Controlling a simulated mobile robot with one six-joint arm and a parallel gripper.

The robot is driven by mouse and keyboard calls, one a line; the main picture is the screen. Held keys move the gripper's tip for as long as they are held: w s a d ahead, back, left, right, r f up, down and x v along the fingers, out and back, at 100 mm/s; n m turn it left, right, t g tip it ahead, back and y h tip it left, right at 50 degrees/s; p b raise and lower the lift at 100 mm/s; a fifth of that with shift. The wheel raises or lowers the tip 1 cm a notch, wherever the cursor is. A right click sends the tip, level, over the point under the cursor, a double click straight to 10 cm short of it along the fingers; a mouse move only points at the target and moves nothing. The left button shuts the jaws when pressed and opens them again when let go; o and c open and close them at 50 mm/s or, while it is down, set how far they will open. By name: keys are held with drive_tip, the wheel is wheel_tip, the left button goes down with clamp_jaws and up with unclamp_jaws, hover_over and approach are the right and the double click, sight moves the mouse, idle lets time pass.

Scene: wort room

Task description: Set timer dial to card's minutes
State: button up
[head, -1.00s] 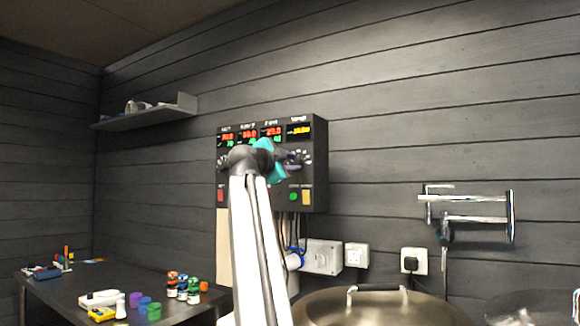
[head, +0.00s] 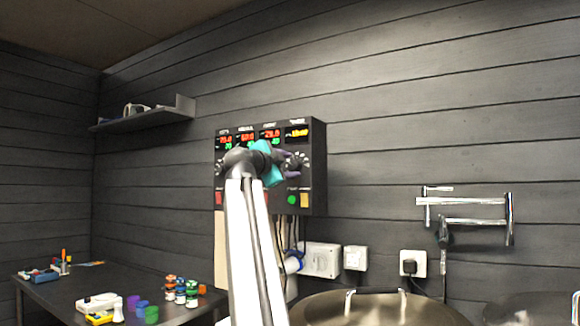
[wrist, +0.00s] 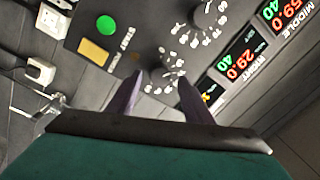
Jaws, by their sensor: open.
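The dark control box (head: 318,140) hangs on the plank wall in the head view. Its upper row has red and green readouts and a yellow timer readout (head: 296,133) at the right. The timer dial (head: 304,165) sits below that readout, partly covered by my gripper (head: 295,160). In the wrist view the dial, ringed by white marks (wrist: 170,66), lies just beyond the purple fingertips. My gripper (wrist: 159,76) is open, with a finger toward either side of the dial. I cannot tell whether the fingers touch it. The dial's pointer is not readable. I cannot make out a card.
A green button (head: 292,199) and an amber one (head: 305,200) sit below the dial, a red one (head: 219,198) at the box's left. A lidded kettle (head: 380,308) stands below right. A dark table (head: 60,300) with small jars is at left.

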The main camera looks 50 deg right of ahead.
drive_tip(key=p+v, duration=0.1)
drive_tip(key=v, duration=1.1)
drive_tip(key=shift+a, duration=0.4)
drive_tip(key=shift+s, duration=0.15)
